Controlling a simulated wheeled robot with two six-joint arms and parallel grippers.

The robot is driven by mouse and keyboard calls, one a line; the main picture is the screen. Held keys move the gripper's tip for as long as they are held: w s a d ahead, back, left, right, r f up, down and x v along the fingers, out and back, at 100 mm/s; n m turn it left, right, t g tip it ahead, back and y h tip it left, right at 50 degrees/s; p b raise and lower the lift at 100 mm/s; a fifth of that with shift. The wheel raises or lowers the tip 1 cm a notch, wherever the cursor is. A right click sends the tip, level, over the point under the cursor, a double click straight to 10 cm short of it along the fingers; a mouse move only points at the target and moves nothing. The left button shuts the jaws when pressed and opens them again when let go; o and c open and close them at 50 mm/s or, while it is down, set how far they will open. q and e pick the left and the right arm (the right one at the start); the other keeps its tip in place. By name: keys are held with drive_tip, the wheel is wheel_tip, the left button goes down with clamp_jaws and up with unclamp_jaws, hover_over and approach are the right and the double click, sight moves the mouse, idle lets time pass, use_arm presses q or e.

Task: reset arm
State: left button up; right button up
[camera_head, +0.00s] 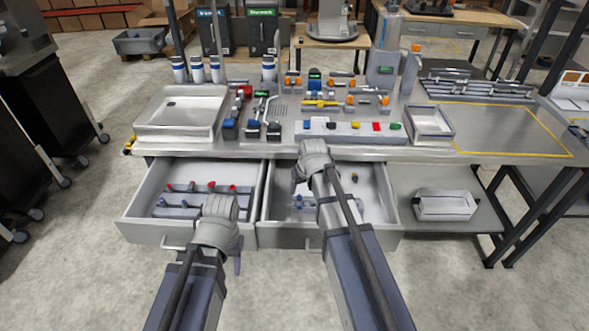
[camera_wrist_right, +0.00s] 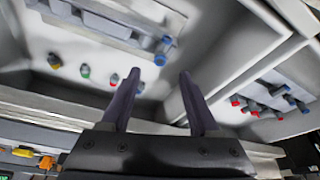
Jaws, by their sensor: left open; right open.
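My right arm reaches up from the bottom middle of the head view. My right gripper (camera_head: 297,182) is over the rear part of the open right drawer (camera_head: 388,212), its jaws largely hidden by its wrist. In the right wrist view, my right gripper (camera_wrist_right: 160,82) has two dark fingers spread apart with nothing between them. My left gripper (camera_head: 238,263) is low in front of the open left drawer (camera_head: 140,212). Its jaws are mostly hidden behind the wrist, and I see nothing held.
Both drawers stand open below the grey workbench (camera_head: 480,148). The left one holds red- and blue-tipped parts (camera_head: 190,200). A white tray (camera_head: 180,110), a small bin (camera_head: 430,124) and colored buttons (camera_head: 352,126) are on the bench. Another bin (camera_head: 445,205) sits on the lower shelf.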

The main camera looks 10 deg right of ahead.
use_arm(q)
wheel_tip(320, 180, up, 16)
drive_tip(key=p, duration=1.6)
use_arm(e)
drive_tip(key=s+a+r+n+g, duration=0.1)
drive_tip(key=s+a+r, duration=0.3)
drive_tip(key=s, duration=0.3)
drive_tip(key=s+a+r+n+g+h, duration=0.1)
drive_tip(key=s+a+r, duration=0.4)
drive_tip(key=s+r, duration=0.1)
drive_tip(key=s+a+r+n+g, duration=0.1)
drive_tip(key=s+a+r, duration=0.3)
drive_tip(key=s, duration=0.4)
drive_tip(key=shift+a+r+g+h, duration=0.2)
drive_tip(key=shift+r+g+h, duration=0.1)
drive_tip(key=shift+r+g, duration=0.25)
drive_tip(key=shift+s+f, duration=0.1)
